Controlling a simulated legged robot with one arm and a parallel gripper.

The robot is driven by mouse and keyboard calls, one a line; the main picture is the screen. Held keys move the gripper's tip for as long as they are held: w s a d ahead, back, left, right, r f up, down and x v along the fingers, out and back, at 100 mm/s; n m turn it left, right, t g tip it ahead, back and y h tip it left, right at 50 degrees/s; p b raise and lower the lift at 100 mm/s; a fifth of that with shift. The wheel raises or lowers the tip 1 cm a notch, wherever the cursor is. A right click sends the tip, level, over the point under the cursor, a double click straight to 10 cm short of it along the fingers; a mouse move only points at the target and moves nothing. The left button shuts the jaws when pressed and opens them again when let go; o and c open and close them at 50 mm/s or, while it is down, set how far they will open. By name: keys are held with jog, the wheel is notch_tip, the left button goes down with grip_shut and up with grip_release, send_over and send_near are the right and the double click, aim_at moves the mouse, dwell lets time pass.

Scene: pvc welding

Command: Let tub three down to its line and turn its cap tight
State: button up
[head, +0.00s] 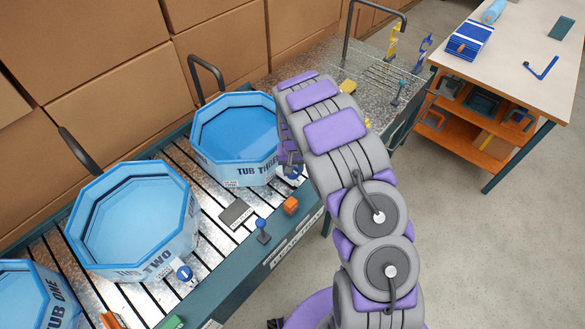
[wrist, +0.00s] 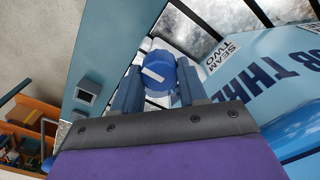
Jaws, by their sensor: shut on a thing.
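Tub three (head: 236,137) is a light blue octagonal tub holding blue water, on the slatted conveyor left of my arm in the head view. Its lettered wall (wrist: 262,85) fills the right of the wrist view, with a "SEAM TWO" label. Its blue cap (wrist: 160,75), with a white mark on its face, is between my gripper's fingers (wrist: 158,88). My gripper is shut on the cap. In the head view my arm partly covers the cap (head: 294,173). The tub's fill line cannot be made out.
Tub two (head: 135,222) and tub one (head: 35,292) stand on the conveyor (head: 225,288) to the lower left. A workbench (head: 520,60) stands at the right; the floor between is clear.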

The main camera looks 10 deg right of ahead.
jog(key=o, duration=1.1)
notch_tip(320, 180, up, 17)
jog(key=shift+a+r+p, duration=0.1)
jog(key=shift+r+p, duration=0.05)
jog(key=shift+p, duration=0.95)
jog(key=s+d+r, duration=0.1)
jog(key=s+r, duration=0.5)
jog(key=s, duration=0.4)
jog(key=s+d+r, duration=0.1)
jog(key=s+r, duration=0.5)
jog(key=s, duration=1.1)
jog(key=s+a+n+g, duration=0.1)
jog(key=s, duration=0.6)
jog(key=s+a+n+b, duration=0.1)
jog(key=s, duration=0.7)
jog(key=shift+a+r+g, duration=0.1)
jog(key=shift+r+g, duration=0.15)
jog(key=shift+g, duration=0.15)
